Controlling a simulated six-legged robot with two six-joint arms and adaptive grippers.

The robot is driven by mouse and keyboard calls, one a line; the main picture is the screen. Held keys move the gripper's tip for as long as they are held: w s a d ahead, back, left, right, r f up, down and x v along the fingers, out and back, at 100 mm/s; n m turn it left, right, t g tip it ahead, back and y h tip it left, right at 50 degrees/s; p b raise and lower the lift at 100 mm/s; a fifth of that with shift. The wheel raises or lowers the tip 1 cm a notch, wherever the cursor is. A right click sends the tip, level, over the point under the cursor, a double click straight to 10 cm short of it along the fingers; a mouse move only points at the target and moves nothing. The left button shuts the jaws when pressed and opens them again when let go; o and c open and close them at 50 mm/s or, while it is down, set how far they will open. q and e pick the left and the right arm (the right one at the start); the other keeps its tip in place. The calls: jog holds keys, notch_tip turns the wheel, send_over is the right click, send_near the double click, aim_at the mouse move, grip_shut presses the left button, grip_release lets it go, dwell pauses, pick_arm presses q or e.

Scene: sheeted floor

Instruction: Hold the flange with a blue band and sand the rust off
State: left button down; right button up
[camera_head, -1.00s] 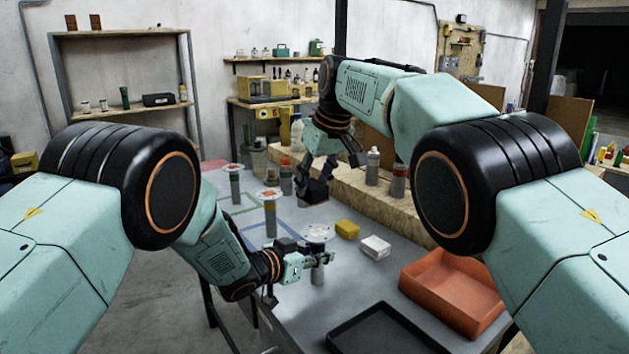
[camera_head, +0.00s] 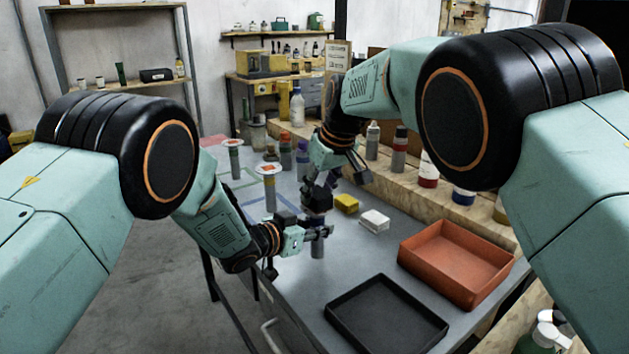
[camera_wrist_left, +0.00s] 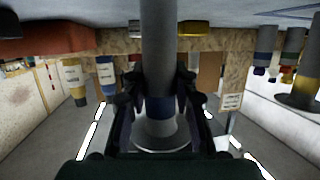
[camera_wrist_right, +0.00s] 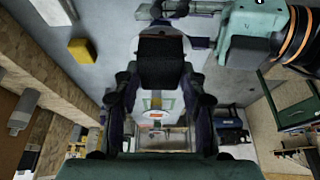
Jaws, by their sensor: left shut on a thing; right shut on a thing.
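My left gripper (camera_head: 318,235) is shut on the grey stem of an upright flange (camera_head: 318,250). In the left wrist view, a blue band (camera_wrist_left: 160,105) circles its stem between the fingers, near the pale disc (camera_wrist_left: 160,135). My right gripper (camera_head: 318,203) is directly above the left one, shut on a dark block (camera_wrist_right: 161,62), likely the sander. The block lies over the flange's disc; I cannot tell if they touch. The gripper hides the disc in the head view, so its rust cannot be judged.
Two other flanges (camera_head: 269,187) (camera_head: 234,158) stand farther back on the grey table. A yellow block (camera_head: 346,203) and a white block (camera_head: 374,220) lie to the right. An orange tray (camera_head: 455,285) and a black tray (camera_head: 387,345) are nearer. Bottles line the wooden ledge.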

jog(key=shift+s+d, duration=0.55)
jog(key=shift+s, duration=0.35)
jog(key=shift+w+a, duration=0.6)
jog(key=shift+w, duration=0.3)
jog(key=shift+w+a, duration=0.55)
jog(key=shift+w, duration=0.3)
jog(key=shift+s+d+r, duration=0.1)
jog(key=shift+r, duration=3.9)
pick_arm(q)
jog(key=c, duration=1)
grip_release()
jog(key=shift+s+a, duration=0.1)
